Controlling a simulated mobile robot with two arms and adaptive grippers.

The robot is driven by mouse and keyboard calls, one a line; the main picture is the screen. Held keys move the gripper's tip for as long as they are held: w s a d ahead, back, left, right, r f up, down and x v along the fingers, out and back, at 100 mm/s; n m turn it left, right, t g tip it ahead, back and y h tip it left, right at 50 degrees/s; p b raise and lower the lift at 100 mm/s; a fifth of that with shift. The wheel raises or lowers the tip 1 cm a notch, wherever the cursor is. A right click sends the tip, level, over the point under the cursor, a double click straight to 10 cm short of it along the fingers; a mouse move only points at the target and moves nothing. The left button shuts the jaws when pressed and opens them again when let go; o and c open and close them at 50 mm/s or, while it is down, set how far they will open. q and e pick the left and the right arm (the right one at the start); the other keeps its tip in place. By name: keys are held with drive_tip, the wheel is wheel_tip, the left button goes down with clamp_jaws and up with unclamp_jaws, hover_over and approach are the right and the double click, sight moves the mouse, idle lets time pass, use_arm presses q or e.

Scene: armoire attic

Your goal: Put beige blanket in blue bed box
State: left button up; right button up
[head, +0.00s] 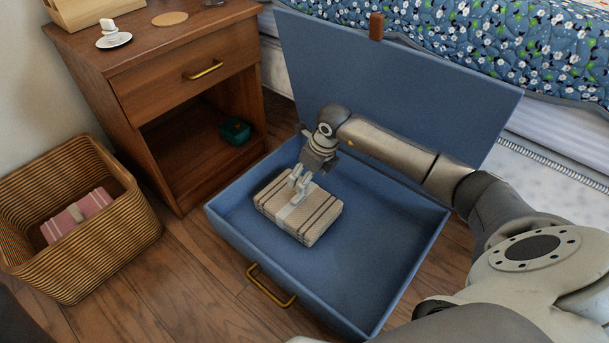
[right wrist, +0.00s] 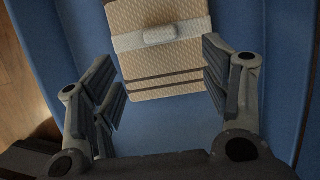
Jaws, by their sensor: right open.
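The beige blanket (head: 318,222) is a folded bundle with dark stripes and a pale band. It lies inside the blue bed box (head: 222,222), toward the box's left side. The box lid stands open at the back. My right gripper (head: 299,190) is over the blanket, pointing down. In the right wrist view the gripper (right wrist: 165,95) is open, with its fingers apart and the blanket (right wrist: 165,80) lying ahead of and between them. The blue box floor (right wrist: 180,138) shows around the blanket. My left gripper is not in view.
A wicker basket (head: 105,245) with a folded pink blanket (head: 78,214) stands at the left. A wooden nightstand (head: 150,80) is beside the box, with a small teal box (head: 235,131) on its lower shelf. A bed (head: 500,40) is behind. The box's right part is free.

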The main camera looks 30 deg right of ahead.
drive_tip(key=shift+s+d+r, duration=0.1)
drive_tip(key=shift+s+r, duration=0.05)
drive_tip(key=shift+r, duration=0.3)
